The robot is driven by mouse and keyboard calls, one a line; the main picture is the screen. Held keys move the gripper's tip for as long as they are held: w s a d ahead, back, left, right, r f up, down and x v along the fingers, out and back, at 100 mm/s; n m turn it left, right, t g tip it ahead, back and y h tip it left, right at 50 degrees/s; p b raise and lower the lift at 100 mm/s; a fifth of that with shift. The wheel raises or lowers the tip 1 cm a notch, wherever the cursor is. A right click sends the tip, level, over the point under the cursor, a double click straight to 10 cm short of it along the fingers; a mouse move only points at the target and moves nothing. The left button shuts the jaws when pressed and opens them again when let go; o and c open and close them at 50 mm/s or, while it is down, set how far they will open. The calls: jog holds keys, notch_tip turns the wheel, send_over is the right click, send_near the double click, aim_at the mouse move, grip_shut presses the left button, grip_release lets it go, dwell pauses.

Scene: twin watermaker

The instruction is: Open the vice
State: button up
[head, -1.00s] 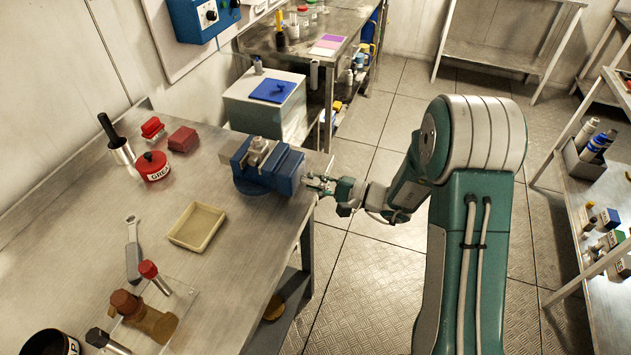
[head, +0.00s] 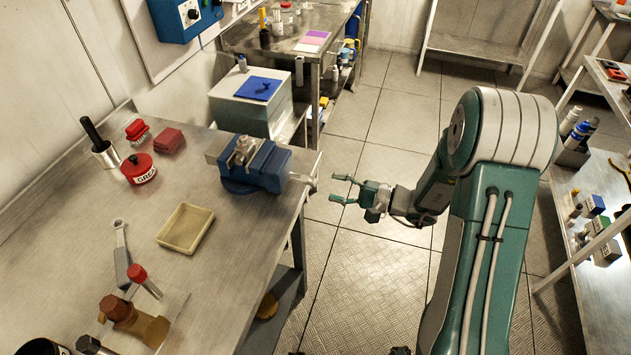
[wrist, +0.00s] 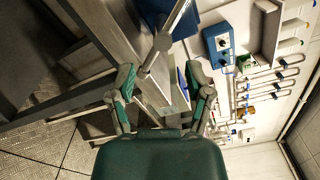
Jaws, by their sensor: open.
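The blue vice (head: 262,167) is mounted at the right edge of the steel workbench. A pale metal piece (head: 241,150) sits at its jaws; I cannot tell how wide the jaw gap is. Its metal handle (head: 307,181) sticks out past the bench edge. My gripper (head: 336,189) is open and empty to the right of the handle, with a small gap between them. In the wrist view the handle bar (wrist: 174,28) runs at a slant just beyond my open fingers (wrist: 161,84), and part of the blue vice (wrist: 152,9) shows behind it.
On the workbench (head: 80,215) are a shallow tray (head: 185,228), a red grease tin (head: 138,169), a red-handled tool (head: 143,280) and a brown fitting (head: 130,318). A white box with a blue top (head: 258,88) stands behind the vice.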

jog(key=v, duration=0.3)
jog(key=shift+s+d, duration=0.15)
jog(key=shift+d, duration=0.25)
jog(key=s+a+r+n+g+h, duration=0.4)
jog(key=s+r+n+g+h, duration=0.3)
jog(key=s, duration=0.6)
jog(key=s+d+r+n+t+h, duration=0.1)
jog(key=s+d+r+t+h, duration=0.5)
jog(key=s+d+r+h, duration=0.2)
jog(key=shift+s+r+h, duration=0.3)
jog(key=shift+r+h, duration=0.4)
jog(key=shift+h, duration=0.3)
